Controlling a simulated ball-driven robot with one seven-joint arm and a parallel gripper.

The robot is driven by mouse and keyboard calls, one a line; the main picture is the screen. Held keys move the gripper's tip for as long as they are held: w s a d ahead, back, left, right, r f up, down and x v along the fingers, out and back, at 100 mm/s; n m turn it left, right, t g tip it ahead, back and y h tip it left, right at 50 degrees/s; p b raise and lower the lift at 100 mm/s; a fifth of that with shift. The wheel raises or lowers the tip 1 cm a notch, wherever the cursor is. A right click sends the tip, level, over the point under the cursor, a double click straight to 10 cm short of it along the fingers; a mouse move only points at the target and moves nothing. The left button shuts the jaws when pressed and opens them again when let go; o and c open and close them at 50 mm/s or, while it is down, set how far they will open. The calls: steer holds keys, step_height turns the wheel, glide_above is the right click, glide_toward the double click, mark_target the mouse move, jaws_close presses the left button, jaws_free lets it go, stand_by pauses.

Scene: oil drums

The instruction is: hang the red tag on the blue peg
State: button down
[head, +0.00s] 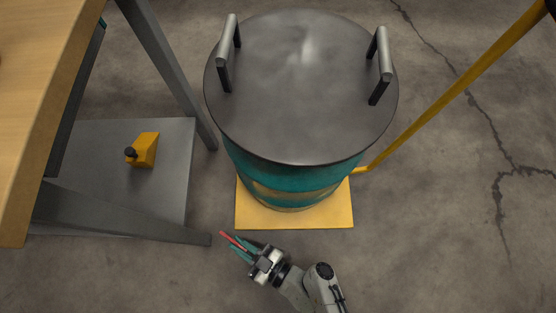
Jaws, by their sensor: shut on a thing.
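My gripper (236,244) is at the bottom centre of the head view, just in front of the yellow platform, with its teal fingers pointing up and to the left. It is shut on the red tag (229,238), which shows as a thin red strip between the fingers and sticks out a little past their tips. The rest of the tag is hidden by the fingers. I see no blue peg in this view.
A teal drum (290,178) with a grey two-handled lid (305,95) stands on a yellow platform (335,215). A yellow bar (455,90) slopes up right. A wooden-topped table (45,75) stands left; its lower shelf (105,140) holds a yellow block (147,150). Floor at right is clear.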

steer(key=w+d+f+b, duration=0.2)
steer(key=w+d+f, duration=0.2)
steer(key=w+d, duration=0.25)
steer(key=b, duration=0.3)
glide_above(280, 219)
steer(key=f, duration=0.5)
steer(key=shift+s+a, duration=0.25)
steer(key=shift+a, duration=0.1)
steer(key=shift+w+d+f, duration=0.1)
steer(key=shift+d+f, duration=0.05)
steer(key=shift+f, duration=0.05)
steer(key=f+b, duration=0.3)
steer(key=shift+w+d+f, duration=0.15)
steer(key=shift+w+d, duration=0.05)
